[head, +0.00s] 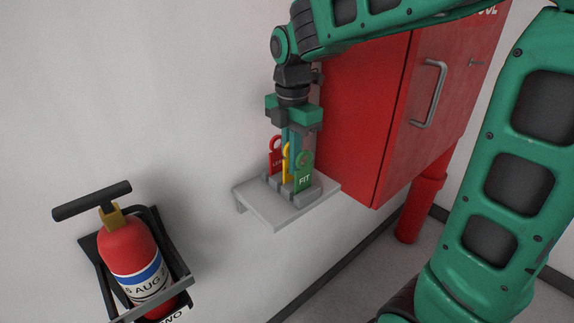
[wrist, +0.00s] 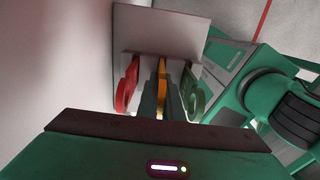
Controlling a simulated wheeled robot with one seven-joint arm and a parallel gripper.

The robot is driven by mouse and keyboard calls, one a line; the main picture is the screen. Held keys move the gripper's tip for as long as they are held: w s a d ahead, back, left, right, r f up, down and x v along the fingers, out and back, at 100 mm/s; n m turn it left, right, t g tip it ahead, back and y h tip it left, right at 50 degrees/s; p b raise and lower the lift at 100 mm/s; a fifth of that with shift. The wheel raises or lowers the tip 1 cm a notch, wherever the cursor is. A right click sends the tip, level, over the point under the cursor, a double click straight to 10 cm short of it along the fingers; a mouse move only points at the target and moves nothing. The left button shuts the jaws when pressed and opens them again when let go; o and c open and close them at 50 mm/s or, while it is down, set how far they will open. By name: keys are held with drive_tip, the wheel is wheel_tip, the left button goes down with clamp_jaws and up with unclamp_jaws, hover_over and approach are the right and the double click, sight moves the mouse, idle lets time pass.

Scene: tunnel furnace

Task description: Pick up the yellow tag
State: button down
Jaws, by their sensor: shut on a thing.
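The yellow tag (head: 286,165) stands upright in a grey holder (head: 272,182) on a small wall shelf (head: 277,213), between a red tag (head: 275,158) and a green tag (head: 304,176) marked FIT. My gripper (head: 291,150) points down from above and is shut on the yellow tag's upper part. In the wrist view the yellow tag (wrist: 162,74) shows between my two fingers, with the red tag (wrist: 126,86) to the left and the green tag (wrist: 193,92) to the right. The fingers hide part of the yellow tag.
A red cabinet (head: 385,110) with a metal handle stands close to the right of the shelf. A fire extinguisher (head: 130,250) hangs in a bracket at the lower left. The red and green tags stand close on either side of my fingers.

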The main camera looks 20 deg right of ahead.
drive_tip(key=shift+r, duration=0.7)
wheel_tip(320, 180, up, 3)
drive_tip(key=shift+f, duration=0.2)
drive_tip(key=s+a+r, duration=0.6)
drive_tip(key=a+r, duration=0.1)
drive_tip(key=a, duration=0.3)
drive_tip(key=shift+f, duration=0.1)
